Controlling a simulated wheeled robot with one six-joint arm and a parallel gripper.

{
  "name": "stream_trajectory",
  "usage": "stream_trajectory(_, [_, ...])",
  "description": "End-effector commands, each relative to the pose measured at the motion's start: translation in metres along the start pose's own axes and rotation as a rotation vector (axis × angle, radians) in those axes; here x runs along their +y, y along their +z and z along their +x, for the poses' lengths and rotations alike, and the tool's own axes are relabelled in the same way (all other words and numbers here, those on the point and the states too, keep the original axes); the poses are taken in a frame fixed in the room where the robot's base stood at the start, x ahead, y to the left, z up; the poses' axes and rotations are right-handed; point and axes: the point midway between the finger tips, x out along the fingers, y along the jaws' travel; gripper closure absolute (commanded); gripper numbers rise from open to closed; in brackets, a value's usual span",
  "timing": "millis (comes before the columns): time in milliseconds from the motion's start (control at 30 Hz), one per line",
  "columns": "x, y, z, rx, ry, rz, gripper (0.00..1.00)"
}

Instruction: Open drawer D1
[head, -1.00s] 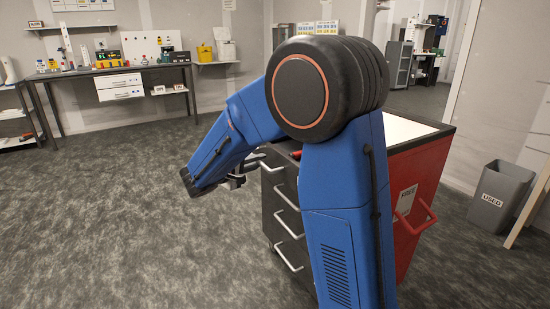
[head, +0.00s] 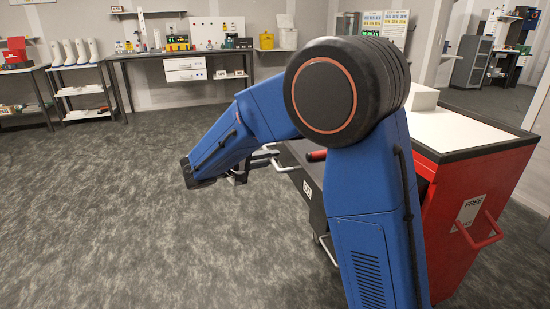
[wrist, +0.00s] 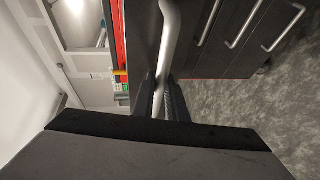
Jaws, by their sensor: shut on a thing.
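The drawer cabinet has a red side (head: 455,215), a dark drawer front and a pale top, and it stands at the right in the head view. My gripper (head: 238,178) is at its upper front edge, partly hidden by my arm. In the wrist view my jaws (wrist: 165,105) are closed around a pale metal bar handle (wrist: 170,35) on a dark drawer front (wrist: 140,40). A small white label (head: 307,188) shows on the dark front; I cannot read it surely. My arm hides much of this drawer, so how far it stands out is unclear.
Lower drawers with bar handles (wrist: 245,20) are beside the held one in the wrist view. A red object (head: 316,155) shows at the cabinet's upper edge. A red side handle (head: 480,235) juts out at right. Open grey floor (head: 110,220) lies to the left.

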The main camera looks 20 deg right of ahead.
Motion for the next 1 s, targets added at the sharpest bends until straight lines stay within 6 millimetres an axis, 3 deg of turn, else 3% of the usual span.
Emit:
stream_trajectory(267, [-0.001,0.000,0.000,-0.001,-0.001,-0.002,1.00])
stream_trajectory(300, [-0.001,0.000,0.000,-0.001,-0.001,-0.002,0.81])
stream_trajectory(367, [-0.001,0.000,0.000,-0.001,-0.001,-0.002,0.69])
stream_trajectory(767, [0.000,0.000,-0.006,0.001,0.000,0.000,0.69])
stream_trajectory(1000, [-0.001,-0.001,-0.043,0.004,-0.001,-0.001,0.69])
